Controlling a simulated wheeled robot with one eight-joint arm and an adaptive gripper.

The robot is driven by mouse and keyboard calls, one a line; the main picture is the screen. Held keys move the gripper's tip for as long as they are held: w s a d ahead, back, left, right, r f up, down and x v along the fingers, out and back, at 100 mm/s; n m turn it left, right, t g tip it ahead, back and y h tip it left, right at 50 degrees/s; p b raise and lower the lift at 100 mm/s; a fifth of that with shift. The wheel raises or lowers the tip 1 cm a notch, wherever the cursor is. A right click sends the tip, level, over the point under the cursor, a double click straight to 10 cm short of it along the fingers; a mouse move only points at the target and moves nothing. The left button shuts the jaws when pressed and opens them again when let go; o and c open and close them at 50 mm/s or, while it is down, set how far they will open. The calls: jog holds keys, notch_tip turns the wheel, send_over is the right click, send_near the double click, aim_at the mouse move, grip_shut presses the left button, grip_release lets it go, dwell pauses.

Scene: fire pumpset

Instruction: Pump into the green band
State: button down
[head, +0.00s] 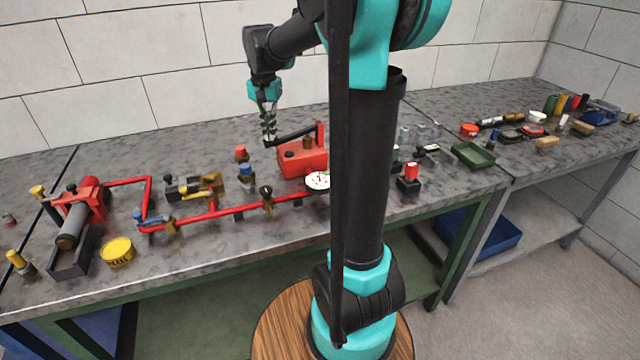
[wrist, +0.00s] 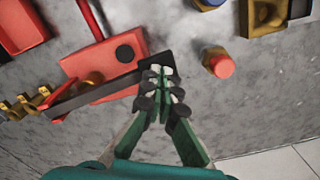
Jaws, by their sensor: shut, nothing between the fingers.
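The red pump box (head: 303,160) stands at the back middle of the near bench; it also shows in the wrist view (wrist: 88,68). Its dark lever (head: 292,133) reaches left from a red post; in the wrist view the lever (wrist: 98,92) slants up to its end at my fingertips. The white round gauge (head: 318,181) sits in front of the pump, partly hidden by my column; its needle reading is too small to tell. My gripper (head: 268,138) points down, shut and empty, at the lever's free end. I cannot tell whether it touches the lever.
Red pipe (head: 238,211) with several valves runs left along the bench to a red cylinder (head: 92,196). A yellow tin (head: 117,252) stands near the front edge. A red button (head: 410,172) and green tray (head: 473,156) are on the right. My column hides the middle.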

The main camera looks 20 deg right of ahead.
jog(key=shift+f, duration=1)
jog(key=shift+r, duration=2.9)
jog(key=shift+r, duration=2.85)
